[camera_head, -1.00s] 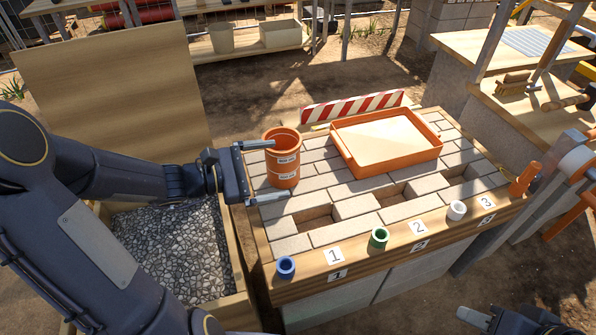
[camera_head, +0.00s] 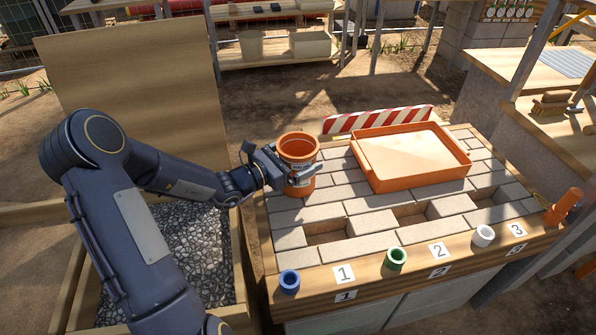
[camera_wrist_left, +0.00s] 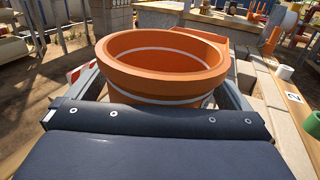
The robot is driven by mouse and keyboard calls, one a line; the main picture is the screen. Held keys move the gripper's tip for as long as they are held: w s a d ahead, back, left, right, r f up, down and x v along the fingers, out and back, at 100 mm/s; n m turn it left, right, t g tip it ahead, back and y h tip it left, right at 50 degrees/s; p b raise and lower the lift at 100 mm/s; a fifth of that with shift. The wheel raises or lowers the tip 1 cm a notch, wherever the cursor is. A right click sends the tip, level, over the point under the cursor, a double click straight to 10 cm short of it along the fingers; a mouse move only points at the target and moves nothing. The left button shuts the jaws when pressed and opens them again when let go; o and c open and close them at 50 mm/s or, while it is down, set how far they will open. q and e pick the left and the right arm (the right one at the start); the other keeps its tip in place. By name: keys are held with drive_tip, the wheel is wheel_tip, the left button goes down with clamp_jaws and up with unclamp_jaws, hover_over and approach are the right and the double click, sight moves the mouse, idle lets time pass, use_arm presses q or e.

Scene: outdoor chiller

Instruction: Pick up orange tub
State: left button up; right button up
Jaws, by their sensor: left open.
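The orange tub (camera_head: 299,150) stands upright on the paved block top, near its left end, with a label on its side. My left gripper (camera_head: 306,174) is at the tub, reaching in from the left, with its fingers around the tub's sides. In the left wrist view the tub (camera_wrist_left: 160,62) fills the middle, its open rim facing up, with a finger on either side. The jaws are open; whether a finger touches the tub cannot be told. My right gripper is not in view.
An orange tray (camera_head: 411,183) lies to the right of the tub, with a red-and-white striped board (camera_head: 378,120) behind. Blue (camera_head: 289,282), green (camera_head: 396,259) and white (camera_head: 483,236) cups line the front ledge. A gravel bin (camera_head: 241,250) lies left. Several gaps open between blocks.

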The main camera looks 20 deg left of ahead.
use_arm(q)
drive_tip(key=c, duration=1.3)
drive_tip(key=shift+r, duration=0.1)
drive_tip(key=shift+c, duration=0.2)
drive_tip(key=shift+r, duration=0.8)
drive_tip(key=s+a+r+p, duration=0.4)
drive_tip(key=s+a+r, duration=0.2)
drive_tip(key=s+r, duration=0.5)
drive_tip(key=shift+s+a+r+p, duration=0.2)
drive_tip(key=shift+s+p, duration=0.1)
drive_tip(key=shift+s, duration=0.4)
